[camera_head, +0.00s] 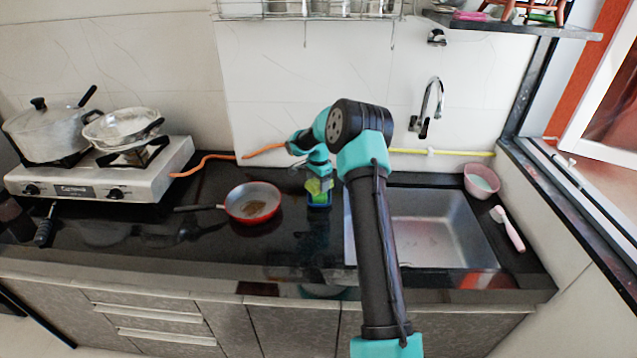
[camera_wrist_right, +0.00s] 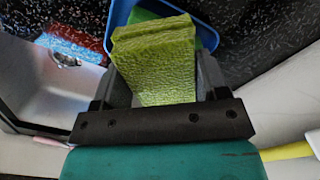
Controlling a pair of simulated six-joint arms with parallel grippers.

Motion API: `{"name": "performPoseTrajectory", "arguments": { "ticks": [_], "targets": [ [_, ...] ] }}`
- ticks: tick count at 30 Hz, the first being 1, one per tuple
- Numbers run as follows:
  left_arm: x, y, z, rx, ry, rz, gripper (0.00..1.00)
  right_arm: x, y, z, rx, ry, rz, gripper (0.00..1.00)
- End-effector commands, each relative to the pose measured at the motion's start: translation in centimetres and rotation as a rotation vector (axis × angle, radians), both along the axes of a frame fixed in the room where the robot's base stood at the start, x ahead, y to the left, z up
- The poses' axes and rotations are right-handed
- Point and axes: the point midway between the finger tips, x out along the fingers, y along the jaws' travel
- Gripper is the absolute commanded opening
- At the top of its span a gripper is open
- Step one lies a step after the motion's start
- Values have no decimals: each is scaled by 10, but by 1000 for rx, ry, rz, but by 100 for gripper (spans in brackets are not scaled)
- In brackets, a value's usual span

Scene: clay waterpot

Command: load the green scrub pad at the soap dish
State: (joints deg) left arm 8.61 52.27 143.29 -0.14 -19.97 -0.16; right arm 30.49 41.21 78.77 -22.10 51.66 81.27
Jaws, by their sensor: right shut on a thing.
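The green scrub pad (camera_head: 314,186) is upright below my right gripper (camera_head: 319,178), at the blue soap dish (camera_head: 320,204). In the right wrist view the yellow-green textured pad (camera_wrist_right: 155,60) stands between the two dark fingers of my right gripper (camera_wrist_right: 165,88), which is shut on it. The blue dish rim (camera_wrist_right: 203,22) curves behind the pad's far end. A darker green part shows beside that end; I cannot tell if it belongs to the pad. Whether the pad touches the dish floor is hidden. My left gripper is out of view.
A red pan (camera_head: 252,203) sits on the black counter left of the dish. The steel sink (camera_head: 440,228) lies to the right, partly behind my right arm. A pink bowl (camera_head: 481,181) and a brush (camera_head: 507,229) are at the far right. A stove (camera_head: 110,180) stands left.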

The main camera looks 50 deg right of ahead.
Motion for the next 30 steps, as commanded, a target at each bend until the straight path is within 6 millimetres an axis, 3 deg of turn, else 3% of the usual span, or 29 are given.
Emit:
{"name": "performPoseTrajectory", "arguments": {
  "ticks": [30],
  "targets": [
    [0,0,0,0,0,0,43,0,0,-7,0,0,0,48]
  ]
}}
